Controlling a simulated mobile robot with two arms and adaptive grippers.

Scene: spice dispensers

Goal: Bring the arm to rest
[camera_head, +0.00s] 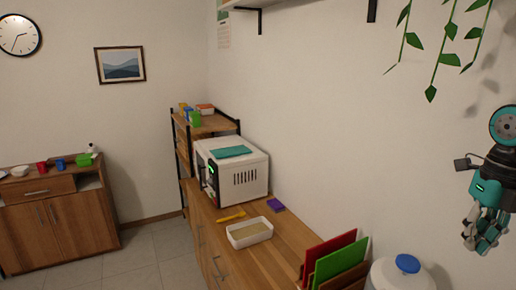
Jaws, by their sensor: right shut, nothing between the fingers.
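My right gripper (487,240) is at the right edge of the head view, with its dark and teal arm above it. It hangs in the air, fingers pointing down, in front of the white wall. The fingers are shut, and nothing shows between them. It is apart from the counter and everything on it. My left gripper is not in the head view.
A wooden counter (262,262) carries a microwave (240,178), a white tray (249,232), a purple item (275,205), red and green boards (330,258) and a white container with a blue cap (407,264). A plant (440,45) hangs above. Floor at left is clear.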

